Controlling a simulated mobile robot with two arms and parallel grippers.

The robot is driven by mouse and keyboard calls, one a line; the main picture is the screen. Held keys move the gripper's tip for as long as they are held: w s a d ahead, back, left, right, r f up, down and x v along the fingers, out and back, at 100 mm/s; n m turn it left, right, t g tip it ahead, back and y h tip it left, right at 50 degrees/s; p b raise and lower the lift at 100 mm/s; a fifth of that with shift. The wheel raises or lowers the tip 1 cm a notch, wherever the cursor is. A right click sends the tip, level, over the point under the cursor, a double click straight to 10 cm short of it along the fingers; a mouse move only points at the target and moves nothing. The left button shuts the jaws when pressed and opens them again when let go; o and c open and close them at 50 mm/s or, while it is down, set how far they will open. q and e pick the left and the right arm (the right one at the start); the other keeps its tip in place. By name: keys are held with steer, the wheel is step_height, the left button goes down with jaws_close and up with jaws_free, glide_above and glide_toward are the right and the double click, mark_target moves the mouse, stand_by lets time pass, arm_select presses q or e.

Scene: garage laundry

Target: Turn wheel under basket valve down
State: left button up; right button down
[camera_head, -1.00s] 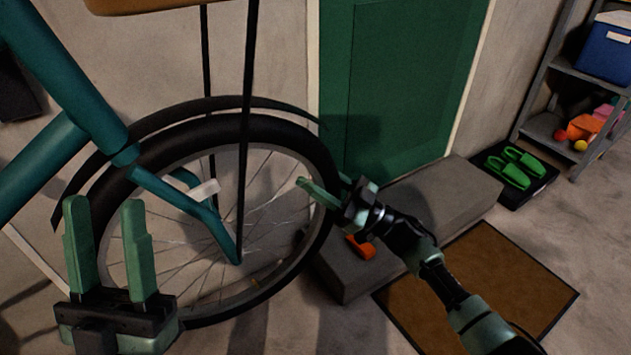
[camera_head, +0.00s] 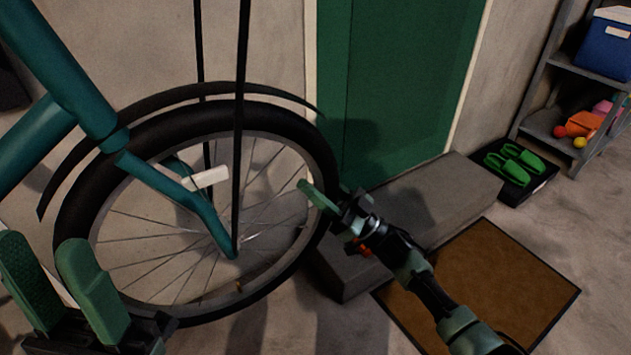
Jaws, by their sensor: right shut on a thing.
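The bike wheel (camera_head: 108,137), with a black tyre and thin spokes, stands upright at left centre. My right gripper (camera_head: 326,195) is shut on its right side, one green finger inside the rim and the rest outside the tyre. A small orange-brown bit (camera_head: 238,287) shows at the lower inner rim; I cannot tell for sure that it is the valve. My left gripper (camera_head: 48,248) is open and empty at the lower left, in front of the wheel. The basket is out of view; two dark struts (camera_head: 240,110) run up from the hub.
The teal frame (camera_head: 75,75) and a black mudguard (camera_head: 235,90) surround the wheel. A grey step (camera_head: 440,195) before the green door (camera_head: 410,90) lies behind my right arm. A brown mat (camera_head: 500,275), green shoes (camera_head: 510,165) and a shelf (camera_head: 560,70) stand right.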

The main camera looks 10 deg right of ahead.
steer(key=shift+r, duration=0.1)
steer(key=c, duration=0.9)
jaws_free()
steer(key=shift+o, duration=0.2)
steer(key=v, duration=0.8)
steer(key=shift+p, duration=0.4)
